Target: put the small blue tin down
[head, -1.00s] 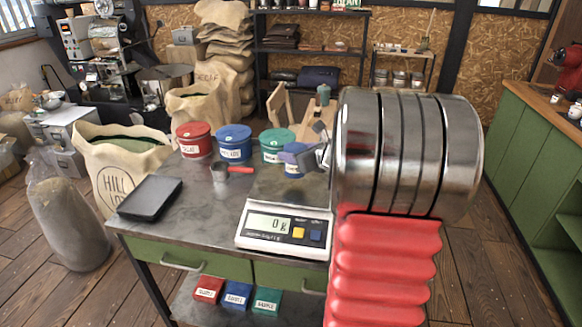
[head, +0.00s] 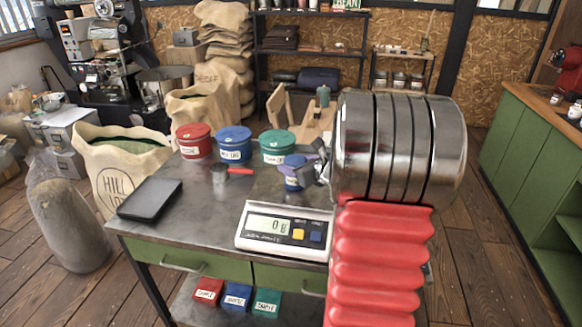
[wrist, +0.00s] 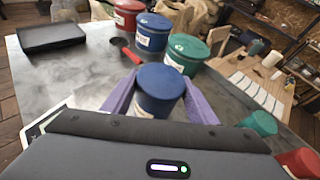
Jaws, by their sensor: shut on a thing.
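The small blue tin (head: 292,180) is upright between the purple fingers of my gripper (head: 308,165), over the worktable (head: 200,215) behind the scale. In the wrist view my gripper (wrist: 155,97) has one finger on each side of the small blue tin (wrist: 160,82), and its blue lid faces up. My gripper is shut on it. The tin's base is low, close to the tabletop; I cannot tell whether it touches. My arm hides the right part of the table in the head view.
Large red (head: 194,142), blue (head: 233,145) and green (head: 277,147) tins stand in a row behind. A red-handled scoop (head: 222,174), a black tray (head: 150,198) and a white scale (head: 283,242) are on the table. In the wrist view, a small green tin (wrist: 260,124) and red tin (wrist: 300,162) stand right.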

